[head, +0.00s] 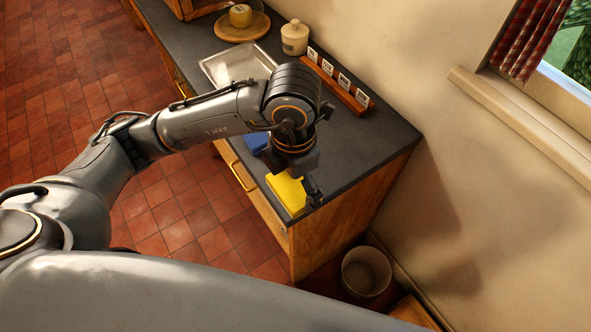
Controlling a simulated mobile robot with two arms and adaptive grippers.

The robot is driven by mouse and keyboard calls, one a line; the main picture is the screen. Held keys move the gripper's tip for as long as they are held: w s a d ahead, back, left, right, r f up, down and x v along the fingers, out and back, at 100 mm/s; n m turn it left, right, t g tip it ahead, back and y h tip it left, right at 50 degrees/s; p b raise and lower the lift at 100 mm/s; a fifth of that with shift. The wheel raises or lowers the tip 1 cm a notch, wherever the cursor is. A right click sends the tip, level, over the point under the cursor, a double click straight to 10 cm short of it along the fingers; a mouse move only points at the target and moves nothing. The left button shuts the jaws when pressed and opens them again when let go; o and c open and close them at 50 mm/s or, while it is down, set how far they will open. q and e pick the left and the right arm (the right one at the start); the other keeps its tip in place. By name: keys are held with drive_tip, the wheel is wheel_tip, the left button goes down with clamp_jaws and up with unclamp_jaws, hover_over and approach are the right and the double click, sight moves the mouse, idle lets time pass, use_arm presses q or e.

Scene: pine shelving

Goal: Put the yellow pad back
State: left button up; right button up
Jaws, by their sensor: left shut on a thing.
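The yellow pad (287,194) is at the front right corner of the dark countertop (364,149). My left gripper (309,192) is over the counter and shut on the yellow pad, covering part of it. I cannot tell whether the pad touches the counter. A blue pad (256,142) lies just to the left, partly hidden behind my left arm. My right gripper is not in view.
A metal tray (236,64), a lidded jar (294,38) and a wooden rack with white cards (338,82) stand farther back. A round board (243,28) holds a yellow item. A bin (366,271) stands on the floor right of the cabinet.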

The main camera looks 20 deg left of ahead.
use_arm(q)
drive_tip(key=w, duration=0.1)
drive_tip(key=w+a+f+p, duration=0.1)
drive_tip(key=w, duration=0.2)
drive_tip(key=shift+w+a+f+p, duration=0.2)
drive_tip(key=shift+a+f+p, duration=0.05)
drive_tip(key=shift+f+p, duration=0.05)
drive_tip(key=w+f, duration=0.1)
drive_tip(key=f, duration=0.1)
drive_tip(key=w+f+p, duration=0.1)
drive_tip(key=w+f, duration=0.1)
drive_tip(key=w+a+f, duration=0.1)
drive_tip(key=w+f, duration=0.1)
drive_tip(key=shift+a+f+p, duration=0.1)
drive_tip(key=shift+f+p, duration=0.1)
drive_tip(key=shift+p, duration=0.1)
wheel_tip(320, 180, down, 2)
drive_tip(key=shift+f+p, duration=0.1)
drive_tip(key=shift+p, duration=0.7)
drive_tip(key=shift+f, duration=0.65)
drive_tip(key=o, duration=0.8)
drive_tip(key=shift+c, duration=0.2)
drive_tip(key=shift+r, duration=0.1)
